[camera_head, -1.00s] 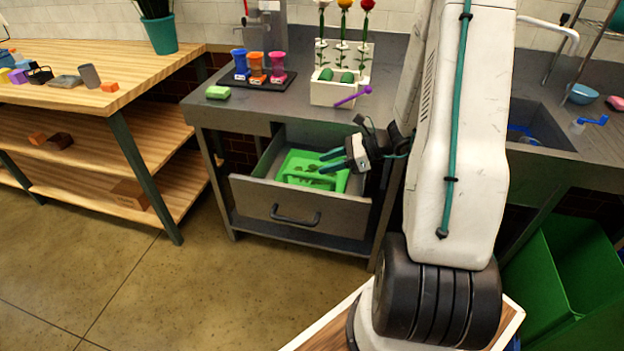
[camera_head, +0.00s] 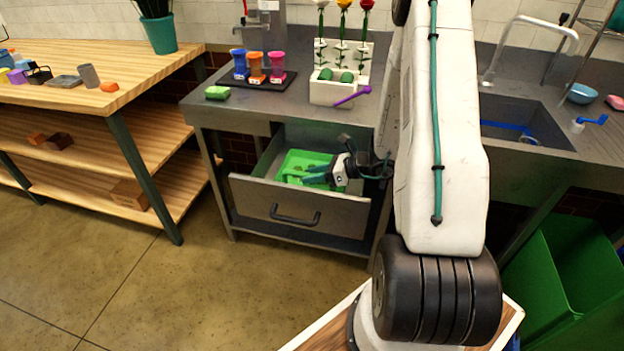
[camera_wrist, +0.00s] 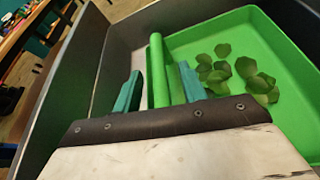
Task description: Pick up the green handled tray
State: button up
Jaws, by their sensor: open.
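The green handled tray (camera_head: 299,159) lies inside the open drawer (camera_head: 258,192) under the grey counter. In the wrist view the tray (camera_wrist: 285,45) holds several green leaves (camera_wrist: 238,75), and its green bar handle (camera_wrist: 158,70) runs along the near left side. My gripper (camera_head: 312,175) is down at the drawer, over the tray's right part. In the wrist view its two teal fingertips (camera_wrist: 158,90) are apart, with the handle showing between them. I cannot tell whether the fingers touch the handle.
The drawer's grey walls (camera_wrist: 115,70) stand close around the tray. Above, the counter carries a flower stand (camera_head: 335,92), coloured cups on a black mat (camera_head: 262,84) and a green sponge (camera_head: 217,92).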

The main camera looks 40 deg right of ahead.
grip_shut()
